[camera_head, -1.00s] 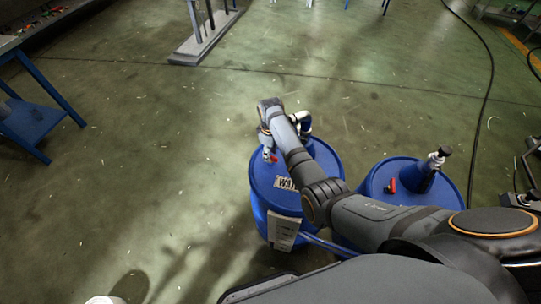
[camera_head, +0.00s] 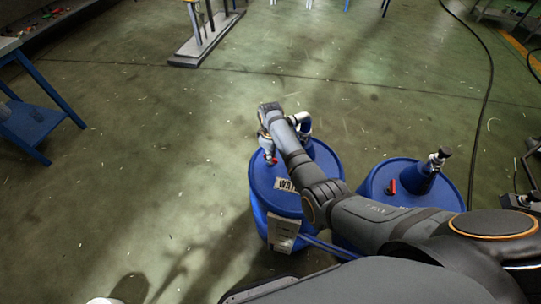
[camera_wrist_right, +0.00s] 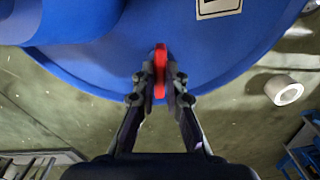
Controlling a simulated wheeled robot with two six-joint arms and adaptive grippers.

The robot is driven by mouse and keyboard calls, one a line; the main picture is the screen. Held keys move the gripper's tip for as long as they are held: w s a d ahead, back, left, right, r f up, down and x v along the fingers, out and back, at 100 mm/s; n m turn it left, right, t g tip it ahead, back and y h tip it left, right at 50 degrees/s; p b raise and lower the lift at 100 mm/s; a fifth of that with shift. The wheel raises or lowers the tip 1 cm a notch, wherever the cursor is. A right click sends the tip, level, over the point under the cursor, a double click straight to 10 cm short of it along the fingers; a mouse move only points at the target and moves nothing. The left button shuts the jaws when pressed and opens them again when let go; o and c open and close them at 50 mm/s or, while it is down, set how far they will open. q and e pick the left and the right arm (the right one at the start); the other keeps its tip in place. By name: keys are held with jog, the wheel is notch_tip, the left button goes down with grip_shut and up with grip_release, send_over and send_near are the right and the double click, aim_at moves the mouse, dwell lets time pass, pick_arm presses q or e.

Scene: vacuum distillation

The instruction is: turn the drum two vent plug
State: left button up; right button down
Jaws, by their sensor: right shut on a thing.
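A blue drum (camera_head: 265,190) with a partly hidden white label stands near the centre of the head view. Its red vent plug (camera_wrist_right: 160,72) stands up from the drum top near the rim; in the head view the plug (camera_head: 272,161) is a small red spot at my fingertips. My right gripper (camera_wrist_right: 161,82) is shut on the plug, one finger on each side. In the head view the right gripper (camera_head: 268,150) reaches down to the drum top, partly hidden by its own wrist. My left gripper is not in view.
A second blue drum (camera_head: 455,194) with a red plug (camera_head: 391,187) and a dark-capped fitting (camera_head: 439,155) stands to the right, partly behind my arm. A blue-legged table (camera_head: 50,90) is at far left. The floor left of the drums is clear.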

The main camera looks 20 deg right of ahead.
jog(key=shift+r+n+p, duration=0.2)
jog(key=shift+n+p, duration=1.2)
jog(key=shift+p, duration=0.05)
jog(key=shift+n+p, duration=0.7)
jog(key=shift+n, duration=0.5)
jog(key=shift+f+n+p, duration=0.2)
jog(key=shift+n+p, duration=0.35)
jog(key=shift+n, duration=0.85)
jog(key=c, duration=1.4)
grip_release()
